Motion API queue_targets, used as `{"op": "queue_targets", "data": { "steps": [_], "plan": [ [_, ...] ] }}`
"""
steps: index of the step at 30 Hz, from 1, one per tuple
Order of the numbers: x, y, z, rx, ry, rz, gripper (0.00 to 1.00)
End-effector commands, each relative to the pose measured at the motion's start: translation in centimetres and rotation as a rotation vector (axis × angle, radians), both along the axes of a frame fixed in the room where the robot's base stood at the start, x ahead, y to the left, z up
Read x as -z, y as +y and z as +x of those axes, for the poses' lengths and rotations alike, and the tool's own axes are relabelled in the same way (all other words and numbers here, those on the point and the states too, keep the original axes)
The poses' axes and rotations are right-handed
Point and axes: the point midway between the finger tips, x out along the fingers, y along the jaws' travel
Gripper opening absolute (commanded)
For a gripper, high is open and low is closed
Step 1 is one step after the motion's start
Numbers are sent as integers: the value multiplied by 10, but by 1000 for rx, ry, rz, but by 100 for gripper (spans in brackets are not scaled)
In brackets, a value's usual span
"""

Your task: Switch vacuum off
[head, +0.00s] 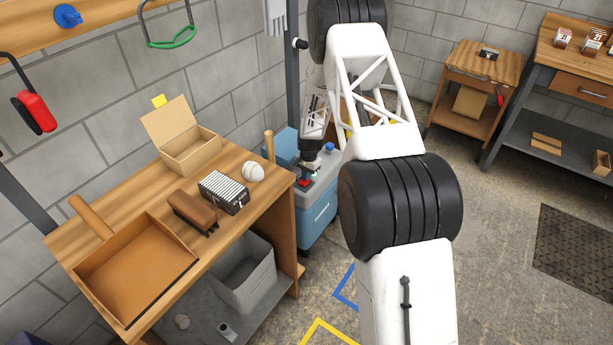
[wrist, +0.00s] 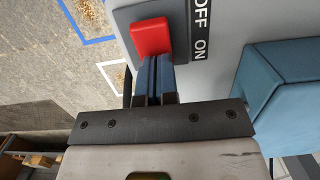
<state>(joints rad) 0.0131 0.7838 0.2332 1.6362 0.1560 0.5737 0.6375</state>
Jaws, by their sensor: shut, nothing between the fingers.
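The vacuum (head: 318,213) is a blue box with a grey top, standing right of the workbench in the head view. Its red switch (wrist: 150,37) sits on a dark plate on the grey top in the wrist view, beside a black label (wrist: 200,28) reading OFF and ON. The red part lies alongside the OFF end of the label. My gripper (wrist: 156,60) is shut and empty, with its blue-grey fingertips right at the near edge of the switch. I cannot tell if they touch it. In the head view my gripper (head: 308,176) is small and reaches down to the vacuum's top.
The wooden workbench (head: 228,228) holds a cardboard box (head: 190,152), a brush (head: 192,210), a ball (head: 253,172) and a dustpan (head: 135,265). A blue block (wrist: 272,82) rises from the vacuum beside my gripper. Open floor (head: 500,270) lies to the right.

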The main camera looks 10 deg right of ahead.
Motion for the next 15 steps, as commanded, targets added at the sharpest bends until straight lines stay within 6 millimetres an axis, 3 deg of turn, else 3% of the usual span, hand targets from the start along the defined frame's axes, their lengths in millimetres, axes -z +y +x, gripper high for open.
{"op": "queue_targets", "data": {
  "steps": [1, 15],
  "plan": [
    [10, 0, -6, 0, 9, -1, 0],
    [14, 5, -16, -1, 19, -2, 0]
  ]
}}
